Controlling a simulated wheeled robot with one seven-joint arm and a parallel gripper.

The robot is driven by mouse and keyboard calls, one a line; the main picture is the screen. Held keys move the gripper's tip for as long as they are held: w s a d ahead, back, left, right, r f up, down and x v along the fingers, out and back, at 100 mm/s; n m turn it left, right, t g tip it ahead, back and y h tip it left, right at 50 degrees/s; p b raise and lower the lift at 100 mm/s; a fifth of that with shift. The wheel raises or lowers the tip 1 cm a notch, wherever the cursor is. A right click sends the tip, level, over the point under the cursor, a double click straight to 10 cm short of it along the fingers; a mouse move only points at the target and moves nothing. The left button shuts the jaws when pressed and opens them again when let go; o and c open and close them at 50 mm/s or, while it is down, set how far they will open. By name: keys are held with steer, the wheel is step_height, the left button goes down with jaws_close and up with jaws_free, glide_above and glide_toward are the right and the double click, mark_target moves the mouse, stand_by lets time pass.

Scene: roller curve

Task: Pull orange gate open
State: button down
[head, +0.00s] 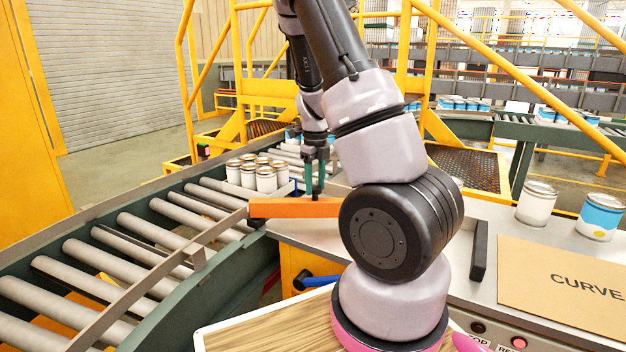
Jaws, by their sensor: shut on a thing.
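The orange gate (290,208) is a flat orange bar beside the curved roller conveyor, at the near edge of the steel table. Its left end lies at the conveyor's side rail, and its right end is hidden behind my arm. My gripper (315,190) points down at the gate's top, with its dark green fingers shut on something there. The gripped part, likely a handle on the gate, is mostly covered by the fingers.
The roller conveyor (140,232) has a metal guide rail (150,285). A white can (536,204), a blue-and-white can (599,217) and a cardboard sign (565,285) are on the table at right.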

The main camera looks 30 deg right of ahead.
steer(key=shift+s+a+m, duration=0.55)
steer(key=shift+s+m, duration=0.1)
steer(key=shift+s, duration=0.25)
steer(key=shift+s+a+m, duration=0.5)
steer(key=shift+s+m, duration=0.15)
steer(key=shift+s, duration=0.25)
steer(key=shift+c, duration=1.7)
jaws_free()
steer(key=shift+r, duration=0.1)
step_height(320, 180, up, 11)
